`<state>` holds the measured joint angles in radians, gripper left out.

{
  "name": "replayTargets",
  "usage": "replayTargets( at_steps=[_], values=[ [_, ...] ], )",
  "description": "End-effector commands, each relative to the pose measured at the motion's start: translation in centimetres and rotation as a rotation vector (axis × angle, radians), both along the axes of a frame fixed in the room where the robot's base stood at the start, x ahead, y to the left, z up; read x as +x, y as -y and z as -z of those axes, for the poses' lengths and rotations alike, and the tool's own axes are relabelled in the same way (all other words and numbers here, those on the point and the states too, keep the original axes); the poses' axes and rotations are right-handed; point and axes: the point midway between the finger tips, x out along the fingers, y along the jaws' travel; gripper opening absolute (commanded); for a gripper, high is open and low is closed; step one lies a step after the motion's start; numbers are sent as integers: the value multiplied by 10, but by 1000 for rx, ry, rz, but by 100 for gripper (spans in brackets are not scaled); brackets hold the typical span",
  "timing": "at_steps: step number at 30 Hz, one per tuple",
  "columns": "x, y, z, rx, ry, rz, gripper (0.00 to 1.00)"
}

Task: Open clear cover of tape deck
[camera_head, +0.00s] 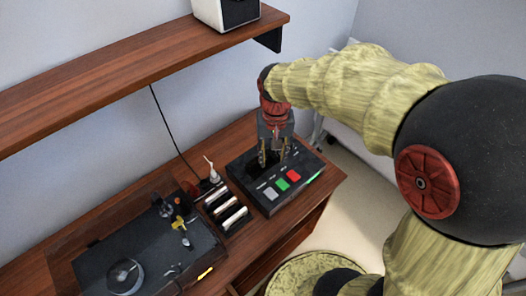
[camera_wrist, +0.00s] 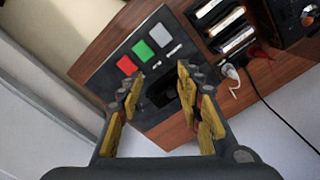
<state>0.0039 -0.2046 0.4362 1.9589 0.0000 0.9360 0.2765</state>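The tape deck (camera_head: 260,186) is a black box near the right end of the wooden desk, with grey, green and red buttons on top. It also shows in the wrist view (camera_wrist: 105,80). My gripper (camera_head: 274,160) points down over the deck's back part, behind the buttons. In the wrist view my gripper (camera_wrist: 162,78) is open, its yellow-padded fingers well apart with nothing held between them. A dark glossy area of the deck shows between the fingers. I cannot make out the clear cover's edges or whether the fingertips touch the deck.
A rack of cassettes (camera_head: 228,212) stands left of the deck. A turntable (camera_head: 150,255) is further left. A white-tipped cable (camera_head: 213,172) lies behind the rack. A wooden shelf (camera_head: 130,72) with a white speaker (camera_head: 228,12) hangs above. The desk's right edge is close.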

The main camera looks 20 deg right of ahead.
Motion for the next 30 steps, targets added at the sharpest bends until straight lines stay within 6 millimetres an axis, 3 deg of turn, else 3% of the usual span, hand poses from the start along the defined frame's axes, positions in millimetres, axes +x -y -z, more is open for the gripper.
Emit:
replayTargets(
  at_steps=[1, 4, 9, 17, 30],
  values=[
    [15, 0, 15, 0, -26, 53, 36],
    [42, 0, 31, -2, -50, 179, 36],
    [76, 1, 20, 2, -14, 375, 36],
    [76, 0, 20, 3, -17, 504, 36],
    [76, 1, 80, 3, -17, 506, 36]
  ],
)
